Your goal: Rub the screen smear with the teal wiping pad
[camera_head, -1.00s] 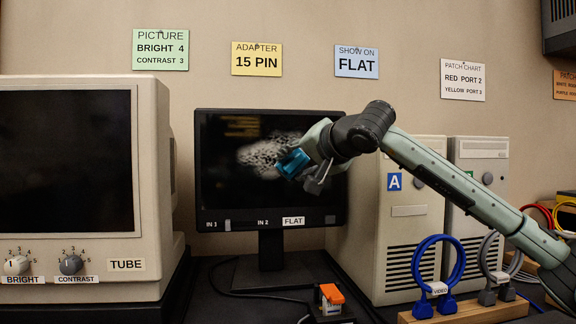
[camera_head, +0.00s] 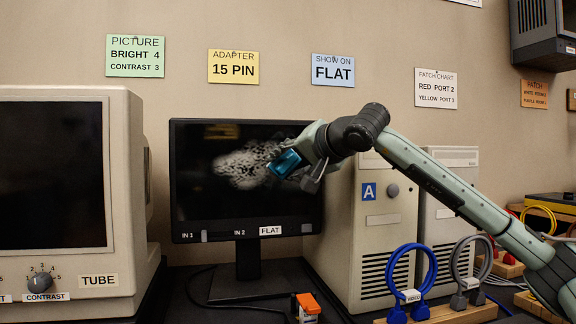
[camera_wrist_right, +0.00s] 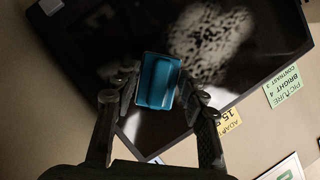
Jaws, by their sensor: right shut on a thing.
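The teal wiping pad (camera_head: 286,163) is held in my right gripper (camera_head: 306,168) in front of the flat screen (camera_head: 245,205). The pad also shows in the right wrist view (camera_wrist_right: 157,83), between the two fingers of the gripper (camera_wrist_right: 158,97). The pale, speckled smear (camera_head: 240,166) lies on the middle of the dark screen, just left of the pad. It also shows in the right wrist view (camera_wrist_right: 205,42), beyond the pad. I cannot tell whether the pad touches the glass. My left gripper is out of view.
A beige tube monitor (camera_head: 125,190) stands at the left. A beige computer case with a blue A label (camera_head: 345,225) stands right of the screen. An orange-topped adapter (camera_head: 306,305) and a blue cable loop (camera_head: 396,270) are in front.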

